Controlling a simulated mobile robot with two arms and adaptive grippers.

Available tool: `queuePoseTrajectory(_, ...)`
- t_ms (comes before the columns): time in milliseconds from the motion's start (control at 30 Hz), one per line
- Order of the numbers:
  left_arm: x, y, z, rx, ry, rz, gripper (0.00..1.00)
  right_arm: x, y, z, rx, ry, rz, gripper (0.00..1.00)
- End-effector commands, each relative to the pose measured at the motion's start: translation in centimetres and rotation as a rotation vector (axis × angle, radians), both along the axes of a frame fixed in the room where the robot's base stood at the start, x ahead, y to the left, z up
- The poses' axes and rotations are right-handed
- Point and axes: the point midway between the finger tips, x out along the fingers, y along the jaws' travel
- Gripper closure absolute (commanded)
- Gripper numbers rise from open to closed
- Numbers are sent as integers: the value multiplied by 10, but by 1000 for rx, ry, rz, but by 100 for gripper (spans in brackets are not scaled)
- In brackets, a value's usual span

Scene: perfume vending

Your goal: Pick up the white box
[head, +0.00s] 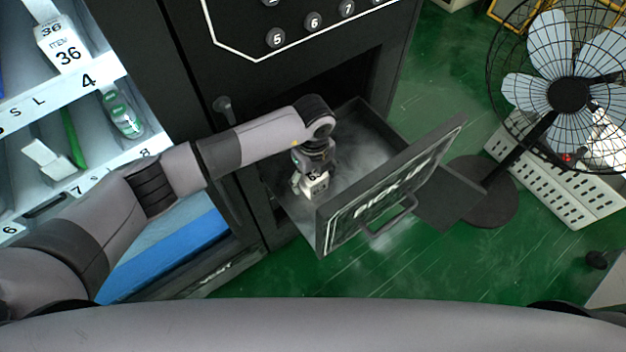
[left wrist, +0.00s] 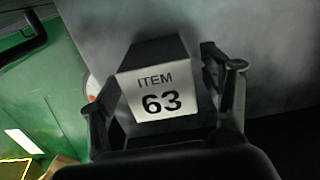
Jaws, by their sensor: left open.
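The white box (left wrist: 160,95) is marked ITEM 63 and lies in the open pickup drawer (head: 372,150) of the black vending machine. In the left wrist view it sits between the two open fingers of my left gripper (left wrist: 168,100). In the head view my left gripper (head: 312,182) reaches down into the drawer, and part of the white box (head: 316,187) shows below it. I cannot tell whether the fingers touch the box. My right gripper is not in view.
The drawer front has a handle (head: 390,216) and stands tilted out over the green floor (head: 440,80). A black fan (head: 568,95) stands at the right. Shelves with numbered items (head: 68,52) are at the left. A keypad (head: 313,20) is above the drawer.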

Motion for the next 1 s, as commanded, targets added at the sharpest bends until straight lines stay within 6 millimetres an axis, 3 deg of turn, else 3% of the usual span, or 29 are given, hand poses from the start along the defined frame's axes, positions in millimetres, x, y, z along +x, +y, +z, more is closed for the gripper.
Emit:
queuePoseTrajectory(800, 0, 0, 1, 0, 0, 1, 80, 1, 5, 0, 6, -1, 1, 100)
queuePoseTrajectory(1000, 0, 0, 1, 1, -1, 1, 80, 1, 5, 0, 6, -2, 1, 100)
